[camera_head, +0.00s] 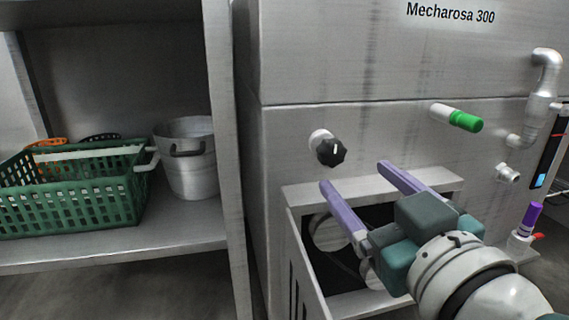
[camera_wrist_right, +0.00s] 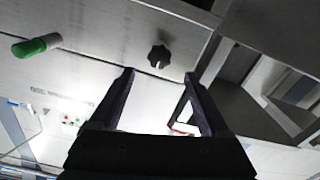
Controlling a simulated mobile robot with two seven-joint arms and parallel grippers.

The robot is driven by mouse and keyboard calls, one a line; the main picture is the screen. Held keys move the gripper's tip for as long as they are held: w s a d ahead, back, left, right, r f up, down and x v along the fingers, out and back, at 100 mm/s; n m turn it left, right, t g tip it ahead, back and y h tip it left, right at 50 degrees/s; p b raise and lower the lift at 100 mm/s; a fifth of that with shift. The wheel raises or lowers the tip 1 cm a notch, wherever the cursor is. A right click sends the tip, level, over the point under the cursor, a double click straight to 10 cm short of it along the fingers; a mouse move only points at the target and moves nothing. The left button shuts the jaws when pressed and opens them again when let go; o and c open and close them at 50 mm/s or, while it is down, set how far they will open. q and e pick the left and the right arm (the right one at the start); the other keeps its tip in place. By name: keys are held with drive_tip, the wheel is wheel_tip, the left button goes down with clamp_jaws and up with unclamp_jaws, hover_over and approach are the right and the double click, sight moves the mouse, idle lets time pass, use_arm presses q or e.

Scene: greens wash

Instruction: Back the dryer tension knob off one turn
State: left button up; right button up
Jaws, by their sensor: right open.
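The black lobed knob (camera_head: 331,151) sticks out of the steel front of the machine marked Mecharosa 300, on a pale round collar. A white line marks its face, pointing up. My right gripper (camera_head: 354,174) is open and empty, with its purple fingers pointing toward the machine, below and to the right of the knob in the head view. In the right wrist view the knob (camera_wrist_right: 159,56) shows beyond the open fingertips (camera_wrist_right: 158,74), apart from them. My left gripper is in neither view.
A green-ended handle (camera_head: 464,121) juts out right of the knob, with a pipe (camera_head: 544,80) farther right. An open box-like recess (camera_head: 300,194) lies below the knob. Left, a shelf (camera_head: 190,240) holds a green basket (camera_head: 75,195) and a metal pot (camera_head: 190,170).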

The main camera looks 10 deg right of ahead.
sight(335, 155)
drive_tip(key=w+b, duration=0.1)
drive_tip(key=w, duration=0.8)
drive_tip(key=shift+a, duration=0.15)
clamp_jaws()
idle(0.4)
